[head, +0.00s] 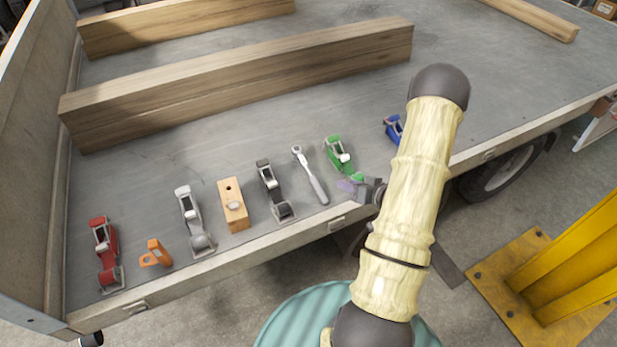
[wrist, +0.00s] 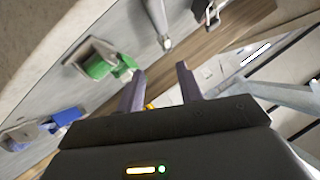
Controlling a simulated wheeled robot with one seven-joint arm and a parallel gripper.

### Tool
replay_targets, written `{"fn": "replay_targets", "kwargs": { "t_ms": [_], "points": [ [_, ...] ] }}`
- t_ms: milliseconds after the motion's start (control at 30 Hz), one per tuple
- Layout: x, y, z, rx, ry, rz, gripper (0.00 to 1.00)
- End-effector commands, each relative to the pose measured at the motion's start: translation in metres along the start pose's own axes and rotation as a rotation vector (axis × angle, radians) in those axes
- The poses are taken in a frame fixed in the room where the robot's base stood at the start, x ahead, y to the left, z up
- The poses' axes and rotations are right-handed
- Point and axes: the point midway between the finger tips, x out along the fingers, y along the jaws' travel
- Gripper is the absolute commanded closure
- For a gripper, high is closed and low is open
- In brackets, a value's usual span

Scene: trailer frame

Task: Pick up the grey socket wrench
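The grey socket wrench (head: 311,176) lies on the grey trailer bed, its round head toward the back and its thicker handle toward the front edge. It lies between a black hand plane (head: 274,189) and a green hand plane (head: 337,155). In the wrist view the wrench's handle (wrist: 158,22) shows at the top, beyond my fingertips. My gripper (wrist: 160,82) is open with nothing between its purplish fingers. In the head view my gripper (head: 362,188) is right of the wrench's handle, near the front edge, partly hidden by my arm.
A wooden block plane (head: 232,205), a grey plane (head: 194,220), a small orange tool (head: 155,254) and a red plane (head: 104,254) stand to the left. A blue plane (head: 394,129) is partly behind my arm. A long timber beam (head: 240,80) lies behind the row.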

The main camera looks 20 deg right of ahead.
Motion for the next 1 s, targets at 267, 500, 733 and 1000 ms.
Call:
{"fn": "replay_targets", "kwargs": {
  "t_ms": [267, 500, 733, 1000],
  "points": [
    [-0.012, 0.008, 0.02, 0.096, 0.087, -0.105, 0.64],
    [-0.011, 0.007, 0.019, 0.094, 0.086, -0.104, 0.64],
    [0.012, 0.004, 0.018, 0.093, 0.083, -0.106, 0.64],
    [0.059, -0.001, 0.013, 0.091, 0.083, -0.106, 0.64]
  ]
}}
